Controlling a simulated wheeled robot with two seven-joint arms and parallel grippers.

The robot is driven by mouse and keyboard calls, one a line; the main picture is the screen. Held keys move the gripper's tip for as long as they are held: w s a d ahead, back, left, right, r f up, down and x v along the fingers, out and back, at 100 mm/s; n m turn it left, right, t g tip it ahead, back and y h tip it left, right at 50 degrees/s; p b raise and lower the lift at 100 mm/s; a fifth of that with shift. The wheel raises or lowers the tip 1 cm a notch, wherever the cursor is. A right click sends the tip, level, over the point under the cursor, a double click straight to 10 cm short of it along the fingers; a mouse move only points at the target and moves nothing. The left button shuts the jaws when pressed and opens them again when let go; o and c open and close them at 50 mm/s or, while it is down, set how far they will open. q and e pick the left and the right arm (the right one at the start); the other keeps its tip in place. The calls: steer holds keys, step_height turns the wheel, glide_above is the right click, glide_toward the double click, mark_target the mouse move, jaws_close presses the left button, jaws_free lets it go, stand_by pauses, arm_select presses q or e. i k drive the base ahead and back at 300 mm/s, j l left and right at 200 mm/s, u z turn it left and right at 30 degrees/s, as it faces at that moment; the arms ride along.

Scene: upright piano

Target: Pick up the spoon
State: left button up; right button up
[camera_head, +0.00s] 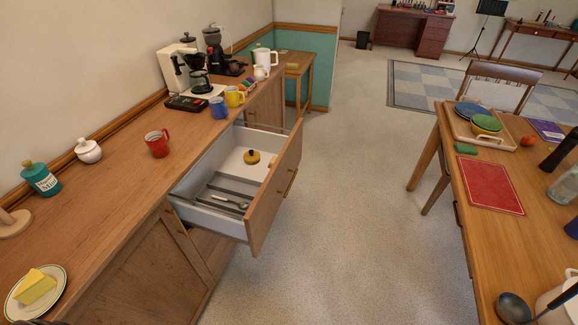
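A metal spoon (229,201) lies in the open drawer (207,216) of the wooden counter. It rests near the drawer's near end, among grey divider strips, with its rounded end toward the drawer front. The drawer is pulled out to the right, and the spoon is uncovered from above. Neither of my grippers can be made out. A small dark sliver at the bottom left edge is too cut off to identify.
A yellow, dark-knobbed object (252,157) sits farther back in the drawer. The counter (120,190) holds a red mug (157,143), a teal jar (41,179) and a butter plate (14,308). A table (455,225) stands right, with a ladle (513,307). Open floor (350,210) lies between.

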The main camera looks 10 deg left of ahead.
mark_target(243, 205)
steer(key=i+u, duration=0.1)
steer(key=u, duration=0.35)
steer(key=i+l+u, duration=0.1)
steer(key=u, duration=0.4)
steer(key=i+l+u, duration=0.1)
steer(key=u, duration=0.35)
steer(key=l+u, duration=0.25)
steer(key=u, duration=0.2)
steer(key=i+l+u, duration=0.15)
steer(key=l, duration=0.45)
steer(key=i+l+u, duration=0.2)
steer(key=l, duration=0.45)
steer(key=l+u, duration=0.15)
steer(key=l, duration=0.5)
steer(key=k, duration=0.05)
